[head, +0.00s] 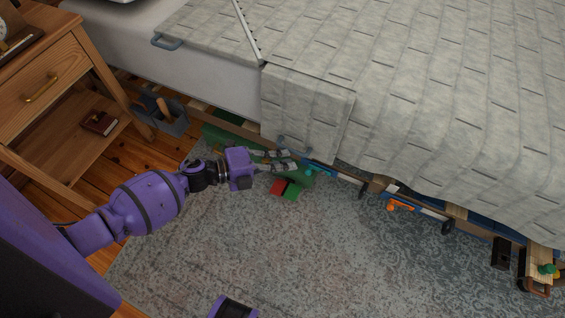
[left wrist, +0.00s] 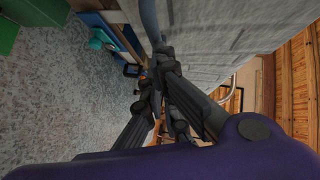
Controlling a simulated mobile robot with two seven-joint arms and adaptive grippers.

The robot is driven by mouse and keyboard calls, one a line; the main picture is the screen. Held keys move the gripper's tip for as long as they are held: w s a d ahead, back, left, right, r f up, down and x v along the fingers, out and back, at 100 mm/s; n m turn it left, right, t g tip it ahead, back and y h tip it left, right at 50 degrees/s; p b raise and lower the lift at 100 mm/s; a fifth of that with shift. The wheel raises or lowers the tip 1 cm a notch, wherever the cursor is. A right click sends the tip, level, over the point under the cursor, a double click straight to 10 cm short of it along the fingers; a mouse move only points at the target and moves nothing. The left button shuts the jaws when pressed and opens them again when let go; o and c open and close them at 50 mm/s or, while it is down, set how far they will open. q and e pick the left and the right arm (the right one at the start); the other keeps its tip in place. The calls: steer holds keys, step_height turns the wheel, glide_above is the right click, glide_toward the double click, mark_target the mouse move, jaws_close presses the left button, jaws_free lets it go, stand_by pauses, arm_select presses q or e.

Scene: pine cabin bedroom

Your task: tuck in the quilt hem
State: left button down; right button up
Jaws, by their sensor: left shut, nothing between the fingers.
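The grey-beige quilt (head: 430,80) covers the bed. One flap of it, the hem (head: 305,105), hangs over the side of the bed. A blue-grey loop sits at the flap's lower edge, and in the left wrist view the loop (left wrist: 149,18) rises just beyond the fingertips. My left gripper (head: 292,160) is at the bottom of the flap, low over the rug. Its fingers are shut and empty; in the left wrist view the fingertips (left wrist: 164,58) are close to the quilt (left wrist: 205,40). I cannot tell whether they touch it. My right gripper is not in view.
A second blue-grey loop (head: 166,43) sits at the quilt's left edge. Under the bed are toys, including green and red blocks (head: 284,188) and an orange item (head: 400,207). A wooden nightstand (head: 60,85) stands left. The patterned rug (head: 250,255) is mostly clear.

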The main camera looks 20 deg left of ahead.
arm_select(q)
steer(key=w+f+b, duration=0.1)
steer(key=w+m+t+b, duration=0.1)
steer(key=w+b, duration=0.1)
steer(key=shift+f+h+b, duration=0.3)
steer(key=shift+f, duration=0.1)
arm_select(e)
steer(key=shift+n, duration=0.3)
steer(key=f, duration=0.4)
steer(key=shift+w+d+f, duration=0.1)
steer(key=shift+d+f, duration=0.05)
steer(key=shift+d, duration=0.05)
